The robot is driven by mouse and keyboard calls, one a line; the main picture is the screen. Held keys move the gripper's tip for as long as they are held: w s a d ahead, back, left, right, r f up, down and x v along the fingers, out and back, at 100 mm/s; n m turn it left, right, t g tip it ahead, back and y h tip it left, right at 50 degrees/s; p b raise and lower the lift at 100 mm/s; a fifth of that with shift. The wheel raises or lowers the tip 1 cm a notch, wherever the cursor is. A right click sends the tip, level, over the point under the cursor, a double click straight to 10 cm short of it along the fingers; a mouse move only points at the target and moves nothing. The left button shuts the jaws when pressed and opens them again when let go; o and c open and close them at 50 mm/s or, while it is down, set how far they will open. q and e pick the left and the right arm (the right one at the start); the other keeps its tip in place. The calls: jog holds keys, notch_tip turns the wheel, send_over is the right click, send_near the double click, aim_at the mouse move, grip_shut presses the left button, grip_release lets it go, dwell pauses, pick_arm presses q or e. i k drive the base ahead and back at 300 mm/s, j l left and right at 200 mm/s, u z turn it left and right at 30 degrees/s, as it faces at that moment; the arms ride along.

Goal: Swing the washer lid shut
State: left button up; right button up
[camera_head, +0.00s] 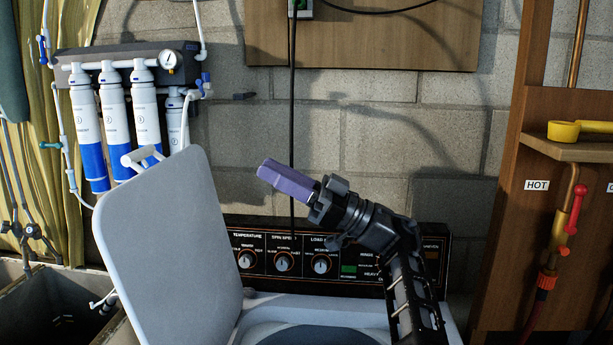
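The washer lid (170,245) is a pale grey panel with rounded corners. It stands raised and steeply tilted at the left of the washer. The washer's control panel (283,262) has several dials, and its top opening (310,336) shows at the bottom edge.
Water filters (115,118) with a gauge hang on the wall behind the lid. A grey sink (50,305) is at the lower left. A wooden shelf (575,148) with pipes stands at the right. A black cable (292,110) hangs in front of the wall.

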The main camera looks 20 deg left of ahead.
aim_at(161, 236)
jog(key=k, duration=1.5)
